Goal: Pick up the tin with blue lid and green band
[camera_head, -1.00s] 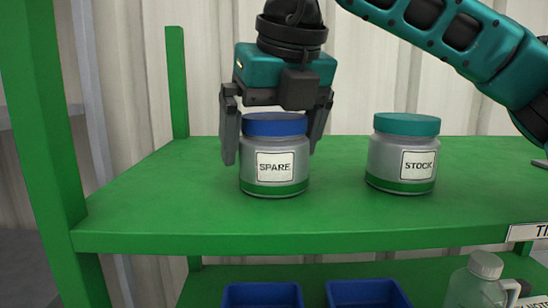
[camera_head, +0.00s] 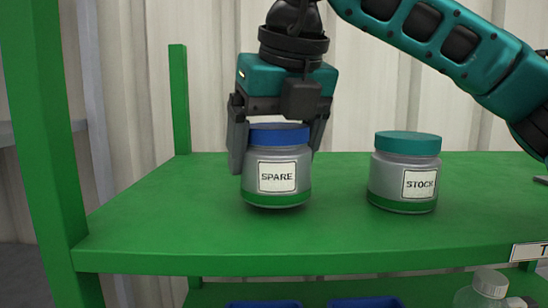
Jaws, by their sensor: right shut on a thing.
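The tin with blue lid and green band (camera_head: 277,178) is grey, carries a white label reading SPARE, and is on the left of the green shelf in the head view. My right gripper (camera_head: 277,150) comes down over it from above, with one finger on each side of the blue lid, shut on the tin. The tin looks upright or slightly tilted; whether its base touches the shelf is hard to tell. My left gripper is not in view.
A second tin with a teal lid, green band and STOCK label (camera_head: 405,175) stands to the right on the green shelf (camera_head: 160,235). A green post (camera_head: 45,150) rises at the left. Blue bins (camera_head: 367,303) and a capped bottle (camera_head: 490,285) are below.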

